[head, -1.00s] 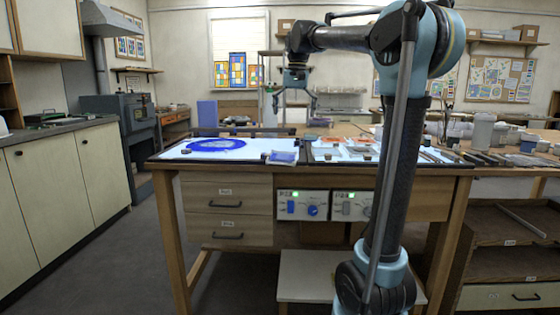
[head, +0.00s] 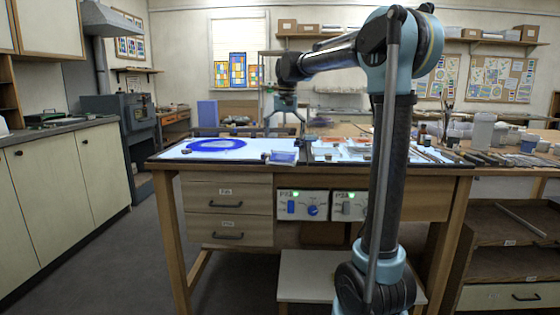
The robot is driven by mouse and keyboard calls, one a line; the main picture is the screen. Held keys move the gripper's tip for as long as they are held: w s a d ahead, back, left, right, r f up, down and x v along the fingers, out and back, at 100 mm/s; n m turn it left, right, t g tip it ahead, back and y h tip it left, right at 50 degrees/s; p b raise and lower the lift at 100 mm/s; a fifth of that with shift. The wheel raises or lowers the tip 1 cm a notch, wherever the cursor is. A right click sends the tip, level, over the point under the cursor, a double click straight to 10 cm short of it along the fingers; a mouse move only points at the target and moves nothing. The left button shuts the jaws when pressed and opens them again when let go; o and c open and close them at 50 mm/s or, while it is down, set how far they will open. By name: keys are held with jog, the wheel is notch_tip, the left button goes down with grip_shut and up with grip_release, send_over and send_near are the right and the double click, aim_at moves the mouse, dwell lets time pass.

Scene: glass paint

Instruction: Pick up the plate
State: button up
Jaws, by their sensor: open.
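A flat, round blue piece (head: 216,144), which looks like the plate, lies on the lit white panel (head: 185,155) at the left of the workbench. A small clear tray with blue contents (head: 284,157) stands to its right, at the panel's right end. My gripper (head: 286,130) points down with its fingers spread and nothing visible between them. It is to the right of the round blue piece and appears above the small tray. I cannot tell its exact depth or height.
A second lit panel (head: 345,151) with small trays and blocks lies to the right. Jars and a white tub (head: 483,131) stand farther right. A blue upright block (head: 207,113) shows behind the bench. The left panel's front left is clear.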

aim_at(284, 153)
jog(key=shift+w+f, duration=0.1)
jog(key=shift+f, duration=3.25)
jog(key=c, duration=0.9)
